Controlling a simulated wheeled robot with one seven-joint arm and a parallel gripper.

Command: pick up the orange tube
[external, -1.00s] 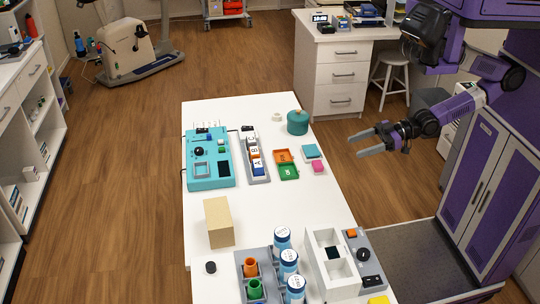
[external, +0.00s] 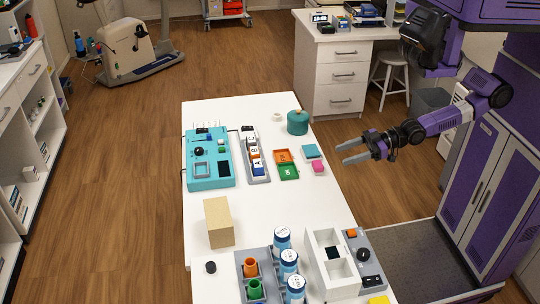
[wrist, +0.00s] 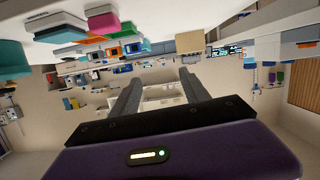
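The orange tube (external: 250,267) stands upright in a grey rack (external: 268,256) at the near end of the white table, just behind a green tube (external: 255,289). My gripper (external: 353,152) is in the air beyond the table's right edge, well apart from the tube. Its two fingers are spread, with nothing between them. In the wrist view the fingers (wrist: 157,84) are also apart and empty. I cannot make out the orange tube in the wrist view.
Several blue-and-white canisters (external: 289,260) stand right of the tubes, and a white divided box (external: 327,258) is beside them. A wooden block (external: 219,222) stands behind the rack. The table's middle (external: 275,205) is clear.

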